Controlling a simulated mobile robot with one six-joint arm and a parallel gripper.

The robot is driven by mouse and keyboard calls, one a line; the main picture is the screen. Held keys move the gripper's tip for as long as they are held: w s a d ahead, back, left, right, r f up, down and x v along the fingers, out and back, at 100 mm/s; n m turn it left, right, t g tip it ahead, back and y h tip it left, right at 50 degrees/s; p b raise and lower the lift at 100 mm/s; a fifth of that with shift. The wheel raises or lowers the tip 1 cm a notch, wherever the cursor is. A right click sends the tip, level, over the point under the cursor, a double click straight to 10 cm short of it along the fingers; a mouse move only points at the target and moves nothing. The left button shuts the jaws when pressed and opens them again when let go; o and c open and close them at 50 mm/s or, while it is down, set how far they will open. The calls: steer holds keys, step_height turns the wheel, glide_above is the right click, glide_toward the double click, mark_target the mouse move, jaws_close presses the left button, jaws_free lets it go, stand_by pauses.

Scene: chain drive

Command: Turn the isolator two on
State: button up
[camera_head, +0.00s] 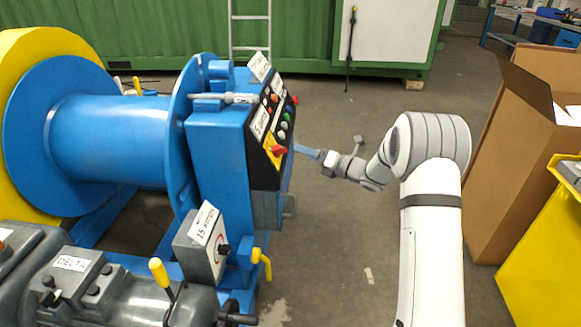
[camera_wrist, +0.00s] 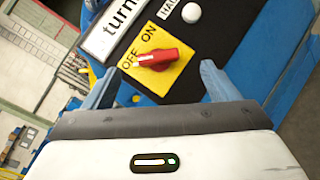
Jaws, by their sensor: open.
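A red rotary switch (camera_wrist: 157,59) sits on a yellow plate (camera_wrist: 150,88) marked OFF and ON, on the black sloping panel. Its handle lies roughly across the wrist picture, with the end bearing a pale mark toward OFF. The switch also shows in the head view (camera_head: 278,150). No label reading "isolator two" is legible. My gripper (camera_wrist: 158,80) is open and empty, its blue fingers either side of the switch and short of it. In the head view my gripper (camera_head: 306,152) is just right of the panel, level with the switch.
Several buttons and lamps (camera_head: 288,116) crowd the panel above the switch. A white label starting "turn" (camera_wrist: 112,27) lies beside it. Cardboard boxes (camera_head: 508,170) stand right; floor between is mostly clear.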

mark_target(282, 152)
steer(key=shift+n+g+y, duration=0.6)
steer(key=shift+n, duration=0.3)
steer(key=a, duration=0.2)
steer(key=w+a+f+b, duration=0.1)
steer(key=a, duration=0.1)
steer(key=w+a+f, duration=0.1)
steer(key=a, duration=0.2)
steer(key=shift+w+a, duration=0.1)
steer(key=shift+w, duration=0.05)
steer(key=shift+w+a+r, duration=0.1)
steer(key=shift+w+a, duration=0.05)
steer(key=shift+a, duration=0.15)
steer(key=shift+c, duration=0.4)
